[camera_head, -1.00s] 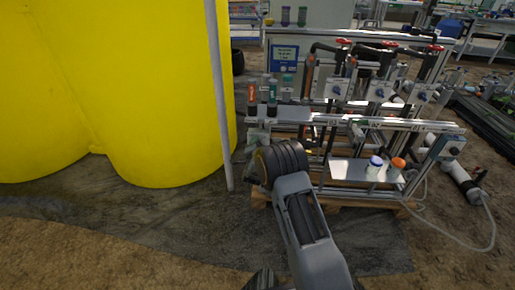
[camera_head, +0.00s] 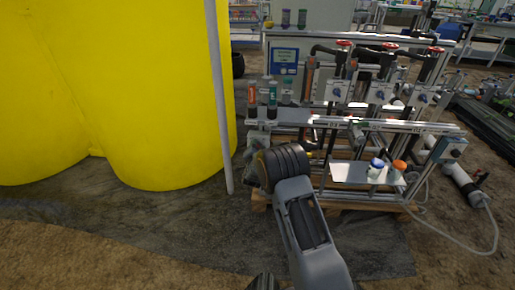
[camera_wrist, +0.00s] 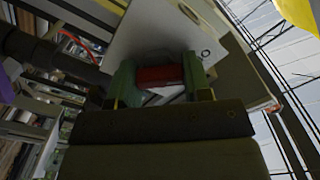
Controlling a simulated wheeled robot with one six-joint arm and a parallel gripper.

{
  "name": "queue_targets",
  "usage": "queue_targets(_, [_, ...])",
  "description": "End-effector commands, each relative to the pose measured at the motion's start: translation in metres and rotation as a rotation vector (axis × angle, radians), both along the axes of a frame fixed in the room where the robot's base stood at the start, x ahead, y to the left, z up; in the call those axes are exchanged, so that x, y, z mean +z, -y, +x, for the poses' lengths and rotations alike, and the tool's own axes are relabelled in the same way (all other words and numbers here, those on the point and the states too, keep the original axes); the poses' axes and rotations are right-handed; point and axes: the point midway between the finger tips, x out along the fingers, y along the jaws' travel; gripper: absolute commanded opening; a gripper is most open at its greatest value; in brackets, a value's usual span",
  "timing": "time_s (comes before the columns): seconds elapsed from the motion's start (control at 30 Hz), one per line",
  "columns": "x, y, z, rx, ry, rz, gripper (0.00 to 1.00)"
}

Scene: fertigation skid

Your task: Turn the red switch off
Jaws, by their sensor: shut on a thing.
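In the wrist view, a red switch (camera_wrist: 160,76) sits between the two green fingers of my gripper (camera_wrist: 162,82), in front of a pale grey panel (camera_wrist: 165,30). The fingers are shut on the red switch, one on each side of it. In the head view my arm reaches toward the left end of the skid. My gripper and the red switch are hidden there behind the arm. I cannot tell the switch's set position.
The skid frame carries blue-knobbed boxes (camera_head: 334,90), red-handled valves (camera_head: 344,43) and bottles at its left (camera_head: 272,95). A shelf (camera_head: 350,173) holds blue-capped and orange-capped jars (camera_head: 398,168). A yellow tank (camera_head: 165,100) and a grey pole (camera_head: 219,90) stand left. Open floor lies in front.

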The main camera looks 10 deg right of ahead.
Motion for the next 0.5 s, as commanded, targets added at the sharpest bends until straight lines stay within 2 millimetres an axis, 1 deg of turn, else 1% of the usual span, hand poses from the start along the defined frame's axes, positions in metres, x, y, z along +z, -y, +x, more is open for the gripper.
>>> queue_targets(0.07, [0.0009, -0.0008, 0.0006, 0.003, 0.001, -0.002, 0.21])
queue_targets(0.1, [0.0009, -0.0008, 0.0006, 0.003, 0.001, -0.002, 0.47])
queue_targets(0.33, [0.0005, 0.0, 0.0003, 0.001, 0.0, -0.001, 0.69])
queue_targets(0.37, [0.0005, 0.0002, 0.0004, 0.001, 0.0, -0.001, 0.7])
queue_targets(0.5, [0.0003, 0.0005, 0.0002, 0.0, 0.0, 0.0, 0.7])
